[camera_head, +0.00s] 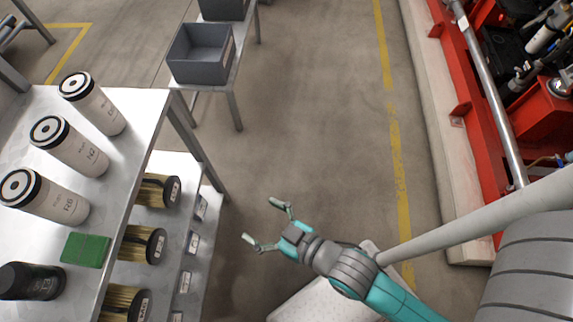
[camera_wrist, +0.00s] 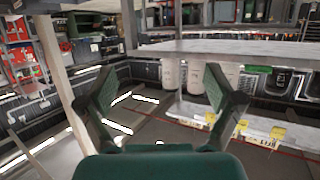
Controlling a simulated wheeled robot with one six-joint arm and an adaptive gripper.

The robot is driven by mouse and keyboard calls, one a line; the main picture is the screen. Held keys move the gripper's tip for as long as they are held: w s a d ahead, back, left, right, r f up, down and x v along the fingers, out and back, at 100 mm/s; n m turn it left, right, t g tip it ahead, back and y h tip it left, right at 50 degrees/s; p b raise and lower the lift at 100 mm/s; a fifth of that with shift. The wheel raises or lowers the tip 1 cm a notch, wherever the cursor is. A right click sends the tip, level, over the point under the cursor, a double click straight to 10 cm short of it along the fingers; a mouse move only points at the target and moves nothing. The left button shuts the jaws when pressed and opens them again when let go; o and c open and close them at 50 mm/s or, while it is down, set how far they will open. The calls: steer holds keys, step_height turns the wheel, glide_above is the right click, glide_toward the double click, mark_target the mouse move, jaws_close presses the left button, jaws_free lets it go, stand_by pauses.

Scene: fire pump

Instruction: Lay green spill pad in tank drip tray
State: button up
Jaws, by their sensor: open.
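The green spill pad (camera_head: 86,250) lies flat near the right edge of the metal rack's top shelf (camera_head: 140,130), between a white filter and a black filter. My gripper (camera_head: 262,225) is open and empty, out over the floor to the right of the rack and apart from the pad. Its two spread fingers also show in the wrist view (camera_wrist: 165,95), with nothing between them. A small green patch beyond the right finger there is too unclear to name. I cannot make out a tank drip tray in either view.
Several white filters (camera_head: 70,145) and a black filter (camera_head: 30,281) stand on the shelf around the pad. More filters lie on the shelf below. A grey bin (camera_head: 203,55) sits on a small table at the back.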

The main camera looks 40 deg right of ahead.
steer(key=s+d+r+m+h, duration=0.1)
steer(key=s+d+m+h, duration=0.1)
steer(key=s+d, duration=0.3)
steer(key=s+d+r+m+t+h, duration=0.1)
steer(key=s+d, duration=0.4)
steer(key=s, duration=0.6)
steer(key=shift+d+r+m+t+h, duration=0.3)
steer(key=shift+m+h, duration=0.1)
steer(key=shift+h, duration=0.5)
steer(key=shift+o, duration=0.5)
steer(key=shift+s+r, duration=0.15)
steer(key=shift+s, duration=0.2)
